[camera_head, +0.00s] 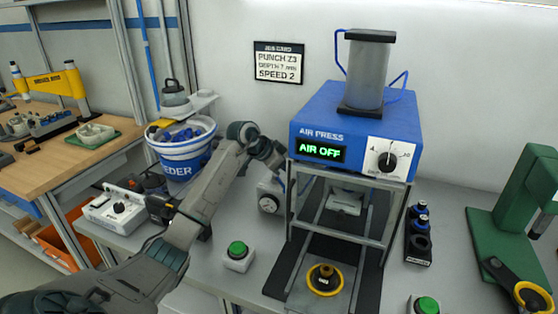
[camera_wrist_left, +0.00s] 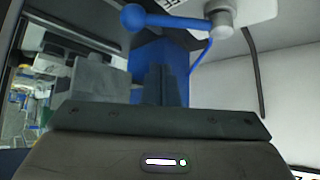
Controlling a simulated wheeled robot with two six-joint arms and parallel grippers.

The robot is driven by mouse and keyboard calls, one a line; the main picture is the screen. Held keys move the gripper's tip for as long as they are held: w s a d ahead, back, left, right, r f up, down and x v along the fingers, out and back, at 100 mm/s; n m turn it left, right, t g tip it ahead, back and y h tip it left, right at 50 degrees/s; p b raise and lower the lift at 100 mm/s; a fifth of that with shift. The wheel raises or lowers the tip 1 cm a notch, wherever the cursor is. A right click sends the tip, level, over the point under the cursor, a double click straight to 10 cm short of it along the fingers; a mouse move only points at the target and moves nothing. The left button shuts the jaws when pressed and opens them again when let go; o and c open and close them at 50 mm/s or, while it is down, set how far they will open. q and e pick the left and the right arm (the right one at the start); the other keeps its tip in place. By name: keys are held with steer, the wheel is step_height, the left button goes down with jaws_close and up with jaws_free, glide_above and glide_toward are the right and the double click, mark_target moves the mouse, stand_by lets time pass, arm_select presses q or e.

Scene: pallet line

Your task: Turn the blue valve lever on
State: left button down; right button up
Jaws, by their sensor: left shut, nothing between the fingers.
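The blue valve lever (camera_wrist_left: 165,19) shows in the left wrist view as a blue bar with a round ball at its left end. Its right end joins a grey hub (camera_wrist_left: 220,14). In the head view I cannot make the lever out beside my arm. My left gripper (camera_head: 277,163) is at the left side of the blue air press (camera_head: 325,115). In the left wrist view its shut, empty fingers (camera_wrist_left: 158,84) stand below the lever, with no clear contact. The press display (camera_head: 320,151) reads AIR OFF in green. My right gripper is not in view.
A metal frame (camera_head: 296,215) stands under the press, right of my left arm. A green button (camera_head: 238,248) sits in front. A white-and-blue feeder bucket (camera_head: 182,151) is behind my arm at left. A black holder (camera_head: 418,245) and green press (camera_head: 500,230) are at right.

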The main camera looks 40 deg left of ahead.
mark_target(283, 184)
arm_select(q)
steer(key=f, duration=0.1)
steer(key=f+p, duration=0.2)
steer(key=shift+s+a+f, duration=0.1)
steer(key=shift+s+a, duration=0.1)
steer(key=shift+s, duration=0.05)
steer(key=shift+s+a, duration=0.2)
steer(key=shift+s, duration=0.2)
steer(key=shift+f, duration=0.1)
steer(key=shift+w+d, duration=0.1)
steer(key=shift+w, duration=0.05)
